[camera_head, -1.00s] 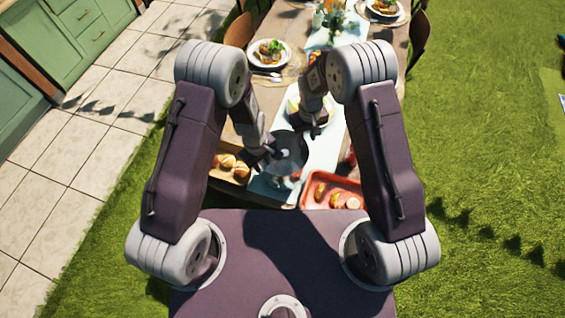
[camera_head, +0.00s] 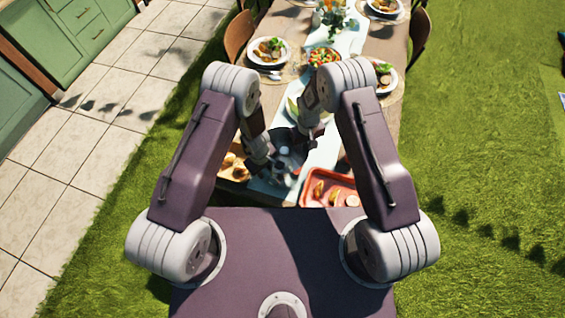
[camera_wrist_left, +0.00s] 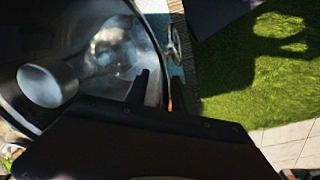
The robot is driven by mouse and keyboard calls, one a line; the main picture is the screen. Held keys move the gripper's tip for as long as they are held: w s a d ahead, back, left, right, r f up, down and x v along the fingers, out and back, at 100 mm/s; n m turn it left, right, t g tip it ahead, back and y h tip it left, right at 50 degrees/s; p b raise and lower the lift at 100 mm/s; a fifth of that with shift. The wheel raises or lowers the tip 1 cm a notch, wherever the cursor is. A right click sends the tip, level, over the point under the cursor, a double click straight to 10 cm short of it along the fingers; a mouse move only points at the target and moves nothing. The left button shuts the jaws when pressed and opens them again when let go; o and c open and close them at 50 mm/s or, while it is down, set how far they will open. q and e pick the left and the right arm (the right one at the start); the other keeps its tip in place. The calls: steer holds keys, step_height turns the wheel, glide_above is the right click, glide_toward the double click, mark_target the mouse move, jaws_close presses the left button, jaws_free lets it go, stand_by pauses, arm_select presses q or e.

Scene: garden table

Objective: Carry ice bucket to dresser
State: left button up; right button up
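The ice bucket (camera_wrist_left: 115,20) is a shiny grey metal vessel, seen from above in the left wrist view with a rounded metallic object inside. In the head view the bucket (camera_head: 292,143) stands on the table's near end, partly hidden by my arms. My left gripper (camera_head: 277,165) is at the bucket's near left side. A green cabinet with drawers (camera_head: 85,25) stands at upper left.
A red tray with food (camera_head: 345,198) lies right of the bucket, and a bread tray (camera_head: 232,172) lies left. Plates (camera_head: 268,50) and a salad bowl (camera_head: 322,58) stand farther up the table. Chairs (camera_head: 238,35) flank it. Tiled paving (camera_head: 60,160) at left is clear.

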arm_select(q)
steer(key=shift+f, duration=0.35)
arm_select(e)
steer(key=shift+f, duration=0.3)
arm_select(q)
jaws_close()
arm_select(e)
jaws_close()
arm_select(q)
steer(key=shift+w+d+r, duration=0.1)
steer(key=shift+w+d, duration=0.1)
steer(key=shift+d, duration=0.05)
arm_select(e)
steer(key=shift+s+a, duration=0.1)
stand_by(0.4)
